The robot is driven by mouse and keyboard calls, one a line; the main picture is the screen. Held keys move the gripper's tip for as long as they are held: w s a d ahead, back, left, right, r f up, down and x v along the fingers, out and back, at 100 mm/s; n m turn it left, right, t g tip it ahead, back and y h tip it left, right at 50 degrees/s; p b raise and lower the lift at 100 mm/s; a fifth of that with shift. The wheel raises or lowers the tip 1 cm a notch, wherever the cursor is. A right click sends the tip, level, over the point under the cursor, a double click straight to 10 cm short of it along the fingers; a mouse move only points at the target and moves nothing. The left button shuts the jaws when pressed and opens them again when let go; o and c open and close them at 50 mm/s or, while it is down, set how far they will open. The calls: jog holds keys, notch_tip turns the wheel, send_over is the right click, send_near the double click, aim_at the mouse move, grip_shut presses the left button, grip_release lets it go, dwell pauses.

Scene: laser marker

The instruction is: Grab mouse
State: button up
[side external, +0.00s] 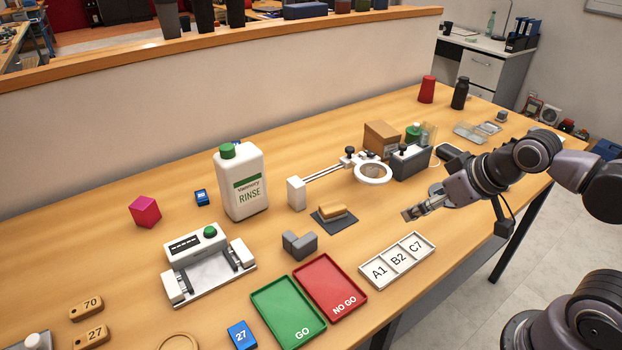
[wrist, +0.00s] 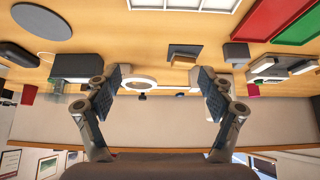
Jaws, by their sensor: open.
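A dark rounded object that looks like the mouse (side external: 449,152) lies on the table at the right, behind my arm and beside the grey box. It also seems to show in the wrist view (wrist: 18,52) at the far left edge. My gripper (side external: 410,213) hangs above the table near the labelled tray, left of and nearer than the mouse. In the wrist view my gripper (wrist: 165,75) has its two fingers wide apart with nothing between them. The mouse is well away from the fingers.
A grey disc (wrist: 40,20) lies near the mouse. The grey box (side external: 410,163), ring magnifier (side external: 373,174) and labelled tray (side external: 398,260) stand around my gripper. A white rinse bottle (side external: 241,190) stands further left. A low wall (side external: 200,100) runs behind the table.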

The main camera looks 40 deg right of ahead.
jog(key=shift+r, duration=0.1)
jog(key=w+d+r+g+h, duration=0.1)
jog(key=w+d+r+g, duration=0.1)
jog(key=w+d+r, duration=0.55)
jog(key=g+y, duration=0.1)
jog(key=g, duration=0.4)
send_over(454, 150)
notch_tip(454, 150, down, 8)
notch_tip(454, 150, down, 11)
jog(key=shift+a+r, duration=0.1)
jog(key=c, duration=1.3)
